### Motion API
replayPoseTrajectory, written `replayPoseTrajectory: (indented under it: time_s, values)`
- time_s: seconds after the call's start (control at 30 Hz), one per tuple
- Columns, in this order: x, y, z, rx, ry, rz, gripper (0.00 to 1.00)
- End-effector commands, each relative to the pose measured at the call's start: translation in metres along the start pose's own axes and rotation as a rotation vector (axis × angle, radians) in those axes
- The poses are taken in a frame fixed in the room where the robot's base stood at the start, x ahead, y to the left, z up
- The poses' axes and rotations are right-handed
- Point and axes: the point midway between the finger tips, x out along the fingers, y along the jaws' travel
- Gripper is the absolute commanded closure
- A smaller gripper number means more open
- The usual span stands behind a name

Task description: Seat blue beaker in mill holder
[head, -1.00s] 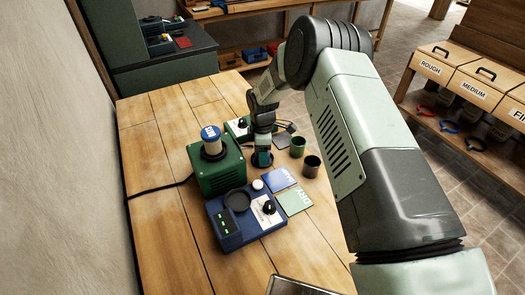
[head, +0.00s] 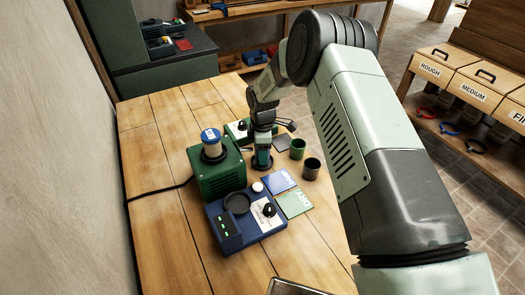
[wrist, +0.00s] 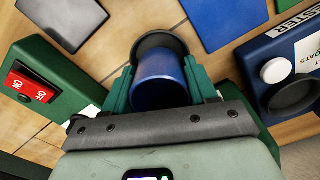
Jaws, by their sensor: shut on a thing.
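The blue beaker (wrist: 160,80) is between my gripper's green fingers in the wrist view. My gripper (wrist: 158,90) is shut on it. The beaker's far end meets a wider dark round holder (wrist: 160,40); I cannot tell how deep it sits in it. In the head view my gripper (head: 262,155) points down beside the large green machine (head: 218,177), low over a dark ring at the table, and hides most of the beaker.
A blue tester (head: 228,232) with a dark dish stands nearer the camera. A small green device with a red switch (wrist: 30,85) is on the other side.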

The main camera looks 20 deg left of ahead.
Motion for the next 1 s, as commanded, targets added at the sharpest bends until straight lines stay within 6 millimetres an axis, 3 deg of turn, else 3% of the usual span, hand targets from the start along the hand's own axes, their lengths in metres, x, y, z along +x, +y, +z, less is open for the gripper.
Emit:
replayPoseTrajectory:
  time_s: [1.0]
  values:
    - [0.012, 0.000, 0.000, 0.000, 0.000, 0.001, 0.77]
